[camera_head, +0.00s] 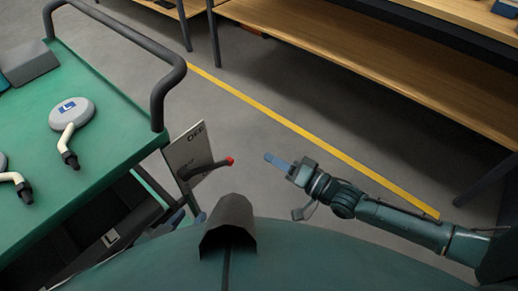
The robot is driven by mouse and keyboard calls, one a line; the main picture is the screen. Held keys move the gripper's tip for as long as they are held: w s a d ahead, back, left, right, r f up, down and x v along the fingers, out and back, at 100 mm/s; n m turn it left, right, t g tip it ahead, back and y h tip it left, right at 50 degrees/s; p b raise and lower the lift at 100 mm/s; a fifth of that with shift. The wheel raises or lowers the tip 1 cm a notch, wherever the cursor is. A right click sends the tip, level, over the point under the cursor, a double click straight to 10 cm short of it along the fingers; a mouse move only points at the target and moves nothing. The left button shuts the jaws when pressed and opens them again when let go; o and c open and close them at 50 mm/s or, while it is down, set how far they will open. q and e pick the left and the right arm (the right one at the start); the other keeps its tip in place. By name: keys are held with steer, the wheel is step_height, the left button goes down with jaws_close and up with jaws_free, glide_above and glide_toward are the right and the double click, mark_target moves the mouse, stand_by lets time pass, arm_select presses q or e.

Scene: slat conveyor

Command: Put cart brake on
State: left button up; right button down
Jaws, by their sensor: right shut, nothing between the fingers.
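The green cart (110,75) stands at the left with a dark tubular handle (130,33). A white plate (188,150) at its near right corner carries partly legible lettering starting with "O". A dark brake lever (205,168) with a red tip (230,161) crosses the plate and points right. My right gripper (274,160) is shut and empty, its bluish fingers pointing left toward the red tip, with a gap between them. A bluish part, seemingly my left gripper (178,220), shows low beside the cart, below the plate. It is mostly hidden and its fingers are unclear.
Round grey pieces with white stems (72,112) and a grey box (28,62) lie on the cart top. A yellow floor line (300,130) runs diagonally. A wooden shelf bench (400,75) with dark legs stands at upper right. Grey floor between is clear.

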arm_select(q)
steer(key=shift+f, duration=0.2)
arm_select(e)
steer(key=shift+v, duration=1.65)
steer(key=shift+w, duration=0.1)
